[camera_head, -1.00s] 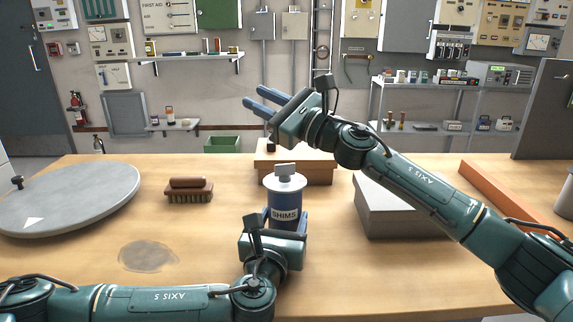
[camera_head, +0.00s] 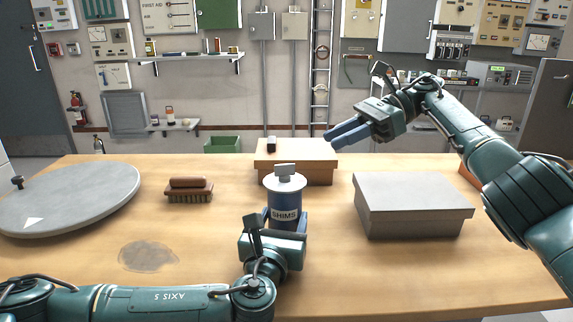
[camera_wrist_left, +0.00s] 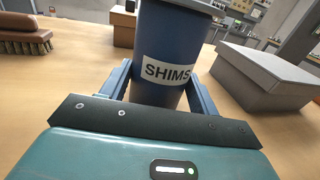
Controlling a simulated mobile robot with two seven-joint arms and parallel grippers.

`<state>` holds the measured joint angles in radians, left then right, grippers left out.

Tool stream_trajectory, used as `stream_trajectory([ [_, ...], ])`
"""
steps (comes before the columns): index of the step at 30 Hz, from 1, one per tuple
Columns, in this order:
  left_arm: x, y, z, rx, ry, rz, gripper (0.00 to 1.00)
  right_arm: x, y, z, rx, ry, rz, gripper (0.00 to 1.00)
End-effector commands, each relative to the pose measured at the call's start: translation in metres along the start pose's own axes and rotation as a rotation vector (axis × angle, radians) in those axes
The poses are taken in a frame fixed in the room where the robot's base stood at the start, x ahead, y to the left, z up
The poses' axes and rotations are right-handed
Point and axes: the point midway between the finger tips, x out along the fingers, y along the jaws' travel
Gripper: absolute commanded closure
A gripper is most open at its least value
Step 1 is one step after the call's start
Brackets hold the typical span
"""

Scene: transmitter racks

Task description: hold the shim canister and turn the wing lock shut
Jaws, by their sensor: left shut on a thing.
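The shim canister (camera_head: 287,200) is a blue cylinder with a pale lid and a SHIMS label, standing upright on the bench. The grey wing lock (camera_head: 285,168) stands on top of the lid, its broad side towards the head camera. My left gripper (camera_head: 285,220) is shut on the canister's body from the near side. In the left wrist view its fingers flank the canister (camera_wrist_left: 172,45); the wing lock is out of that view. My right gripper (camera_head: 330,138) is open and empty, above and to the right of the lid, its fingers pointing left.
A brown box (camera_head: 310,172) stands behind the canister and a grey box (camera_head: 412,195) to its right. A brush (camera_head: 189,190) and a round grey plate (camera_head: 75,195) lie to the left. The bench between brush and canister is clear.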

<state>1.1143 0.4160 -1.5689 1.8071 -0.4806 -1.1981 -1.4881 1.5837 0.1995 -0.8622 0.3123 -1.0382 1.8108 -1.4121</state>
Motion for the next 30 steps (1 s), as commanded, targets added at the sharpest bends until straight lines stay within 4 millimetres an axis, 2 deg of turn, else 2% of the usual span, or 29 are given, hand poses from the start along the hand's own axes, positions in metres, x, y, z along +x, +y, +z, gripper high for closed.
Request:
stream_trajectory([
  [5, 0.000, 0.002, -0.005, 0.003, 0.010, 0.006, 0.74, 0.003, 0.004, -0.003, 0.013, 0.005, 0.023, 0.73],
  [11, 0.000, 0.002, -0.005, 0.003, 0.011, 0.006, 0.74, 0.022, 0.004, -0.004, 0.012, 0.005, 0.023, 0.73],
  [21, 0.000, 0.002, -0.005, 0.003, 0.011, 0.005, 0.74, 0.088, 0.006, -0.003, 0.012, 0.003, 0.022, 0.73],
  [25, 0.000, 0.002, -0.005, 0.003, 0.011, 0.005, 0.74, 0.106, 0.006, -0.002, 0.012, 0.003, 0.021, 0.73],
  [30, 0.000, 0.002, -0.005, 0.003, 0.011, 0.005, 0.74, 0.116, 0.006, -0.003, 0.012, 0.003, 0.019, 0.73],
])
